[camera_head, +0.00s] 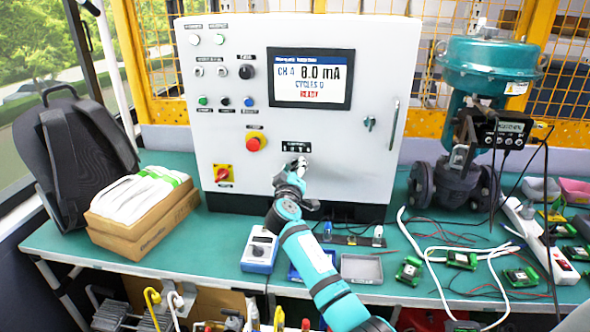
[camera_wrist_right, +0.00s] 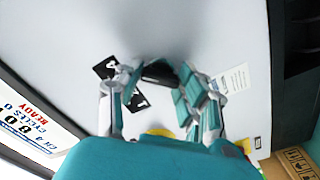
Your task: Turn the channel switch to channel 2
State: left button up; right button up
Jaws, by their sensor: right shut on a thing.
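The channel switch (camera_wrist_right: 160,72) shows as a dark knob between my fingers in the right wrist view. In the head view my right gripper (camera_head: 296,166) mostly hides it, on the front of the white cabinet below a small black label (camera_head: 296,147). My right gripper (camera_wrist_right: 160,88) is shut on the switch, one finger on each side. Small black number plates (camera_wrist_right: 107,67) sit beside it, partly covered by a finger. The display screen (camera_head: 310,78) reads CH 4, 8.0 mA and CYCLES 0. My left gripper is not in view.
The white cabinet (camera_head: 225,125) stands on a green table (camera_head: 195,245). A red emergency button (camera_head: 254,144) and a red-yellow rotary switch (camera_head: 223,173) are left of my gripper. A blue-white meter (camera_head: 260,250) and a grey tray (camera_head: 361,268) lie below. A teal valve (camera_head: 490,60) stands right.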

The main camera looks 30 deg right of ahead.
jog(key=shift+n, duration=0.3)
jog(key=n+p, duration=0.1)
jog(key=n, duration=0.4)
jog(key=n+p, duration=0.1)
jog(key=n, duration=0.2)
jog(key=shift+n+p, duration=0.3)
jog(key=shift+p, duration=0.1)
jog(key=shift+n+p, duration=0.5)
jog(key=shift+n, duration=0.8)
jog(key=o, duration=1.2)
jog(key=shift+c, duration=0.2)
jog(key=shift+a, duration=0.1)
